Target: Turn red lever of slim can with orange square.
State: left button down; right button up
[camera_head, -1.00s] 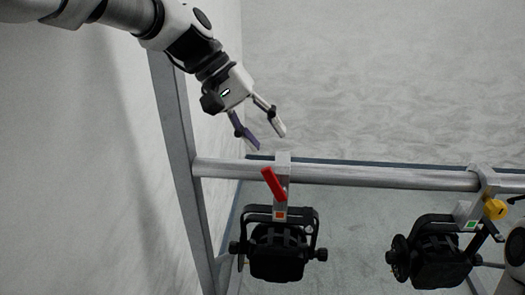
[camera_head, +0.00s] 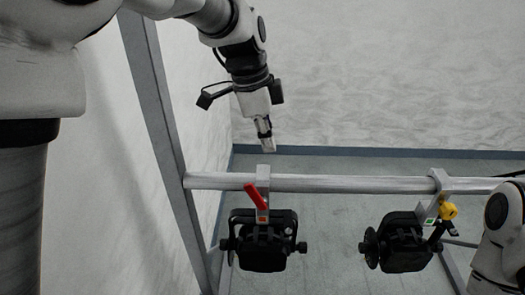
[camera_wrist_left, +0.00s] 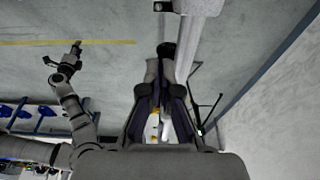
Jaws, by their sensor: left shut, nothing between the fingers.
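The black can (camera_head: 262,250) hangs under the pipe in the head view, its clamp carrying a small orange square (camera_head: 262,219) and a red lever (camera_head: 256,196). The lever tilts up to the left across the clamp. My left gripper (camera_head: 267,145) is shut and empty, pointing down just above and behind the clamp, apart from the lever. Its fingers (camera_wrist_left: 163,100) also show close together in the left wrist view. In that view the red lever cannot be made out. My right gripper (camera_wrist_left: 76,48) is small and dark there, its jaws unclear.
A horizontal grey pipe (camera_head: 340,184) joins a slanted post (camera_head: 165,130) at left. A second black can (camera_head: 405,245) hangs at right, with a yellow lever (camera_head: 448,211) and a green square (camera_head: 429,221). My right arm is at the right edge. Free room lies above the pipe.

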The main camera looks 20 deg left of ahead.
pick_arm(q)
jog(key=r, duration=0.1)
jog(key=p, duration=0.3)
send_over(260, 196)
jog(key=d, duration=0.3)
jog(key=s+a+x, duration=0.1)
jog(key=a+x, duration=0.1)
jog(key=x, duration=0.7)
jog(key=a+f+p, duration=0.1)
jog(key=a+f, duration=0.2)
jog(key=shift+w+f+p, duration=0.1)
jog(key=shift+f+p, duration=0.1)
jog(key=shift+p, duration=0.15)
jog(key=shift+d, duration=0.1)
pick_arm(e)
notch_tip(260, 196, up, 6)
jog(key=shift+a, duration=0.15)
pick_arm(q)
jog(key=shift+w, duration=0.1)
